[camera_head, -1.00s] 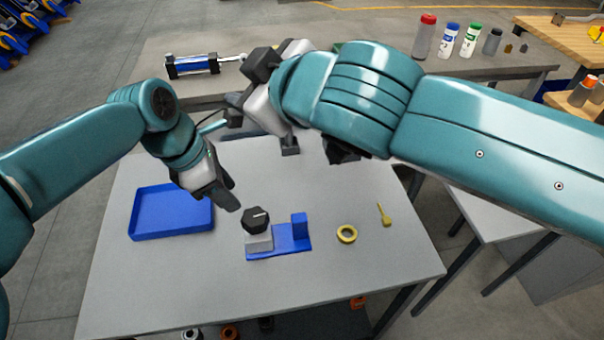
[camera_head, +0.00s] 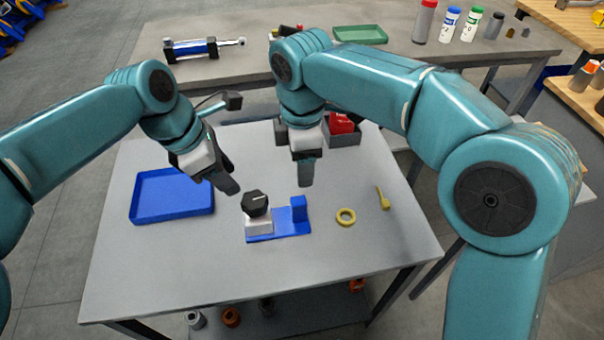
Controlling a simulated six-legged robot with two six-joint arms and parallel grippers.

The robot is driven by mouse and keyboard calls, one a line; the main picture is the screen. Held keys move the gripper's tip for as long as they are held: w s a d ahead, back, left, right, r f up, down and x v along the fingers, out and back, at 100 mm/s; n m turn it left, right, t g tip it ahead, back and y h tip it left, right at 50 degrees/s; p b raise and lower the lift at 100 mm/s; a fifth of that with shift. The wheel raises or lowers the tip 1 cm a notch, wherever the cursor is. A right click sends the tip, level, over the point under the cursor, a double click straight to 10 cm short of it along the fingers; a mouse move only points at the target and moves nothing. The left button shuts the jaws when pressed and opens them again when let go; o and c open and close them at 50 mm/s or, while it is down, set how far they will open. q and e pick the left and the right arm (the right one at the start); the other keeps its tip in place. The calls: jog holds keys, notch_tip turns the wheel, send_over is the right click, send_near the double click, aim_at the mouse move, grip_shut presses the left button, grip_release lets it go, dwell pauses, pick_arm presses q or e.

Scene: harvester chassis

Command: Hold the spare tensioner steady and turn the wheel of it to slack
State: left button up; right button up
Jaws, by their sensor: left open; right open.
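The spare tensioner stands on the grey table. It has a blue base (camera_head: 279,228) with an upright blue block at its right end, and a grey block (camera_head: 259,226) at its left. A black faceted wheel (camera_head: 255,203) with a pale mark sits on top of the grey block. My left gripper (camera_head: 230,190) is open, just above and to the left of the wheel, apart from it in the picture. My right gripper (camera_head: 305,180) is open and points down, behind and above the blue upright block. Neither gripper holds anything.
A blue tray (camera_head: 172,212) lies left of the tensioner. A yellow ring (camera_head: 346,216) and a yellow key-like piece (camera_head: 383,198) lie to its right. A grey bin (camera_head: 345,138) with a red item stands at the table's back. The front of the table is clear.

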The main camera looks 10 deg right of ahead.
aim_at(302, 208)
notch_tip(302, 208, down, 16)
jog(key=shift+w+r, duration=0.1)
dwell(0.4)
grip_shut()
dwell(1.2)
